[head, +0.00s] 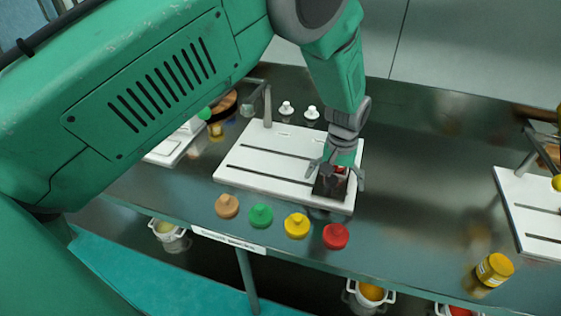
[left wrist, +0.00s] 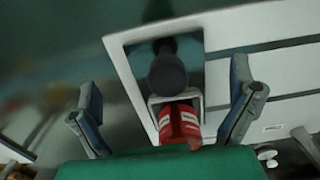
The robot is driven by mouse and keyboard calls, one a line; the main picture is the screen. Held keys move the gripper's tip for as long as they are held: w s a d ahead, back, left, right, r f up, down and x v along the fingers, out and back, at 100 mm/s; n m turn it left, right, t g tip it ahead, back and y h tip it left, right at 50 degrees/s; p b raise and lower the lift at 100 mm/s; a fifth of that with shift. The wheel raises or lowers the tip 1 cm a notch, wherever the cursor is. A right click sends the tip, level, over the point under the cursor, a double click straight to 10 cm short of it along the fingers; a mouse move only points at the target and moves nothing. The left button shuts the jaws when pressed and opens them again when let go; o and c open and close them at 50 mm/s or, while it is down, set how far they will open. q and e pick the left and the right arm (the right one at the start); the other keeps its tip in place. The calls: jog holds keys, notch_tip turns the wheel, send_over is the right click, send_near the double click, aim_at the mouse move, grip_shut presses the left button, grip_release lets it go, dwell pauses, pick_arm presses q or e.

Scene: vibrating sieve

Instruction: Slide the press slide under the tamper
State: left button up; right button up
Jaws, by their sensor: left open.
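A white slotted board (head: 265,160) lies on the dark counter. At its near right corner, a dark square piece (head: 328,187), apparently the press slide, sits partly hidden under my left gripper (head: 337,176). In the left wrist view this piece shows a dark round-topped knob (left wrist: 167,72). A red container with pale marks (left wrist: 180,122) sits in a white square frame beside the knob. My left gripper (left wrist: 165,105) is open, its fingers apart on either side of the knob and container. I cannot tell which part is the tamper. My right gripper is not in view.
Orange, green, yellow (head: 297,226) and red (head: 336,236) knobs line the counter's front edge. A grey post (head: 267,106) and two small white knobs (head: 311,113) stand behind. Another white board (head: 535,205) and a yellow jar (head: 494,269) are at right. The counter between the boards is clear.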

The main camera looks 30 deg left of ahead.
pick_arm(q)
notch_tip(320, 180, up, 8)
jog(key=p, duration=0.6)
dwell(0.4)
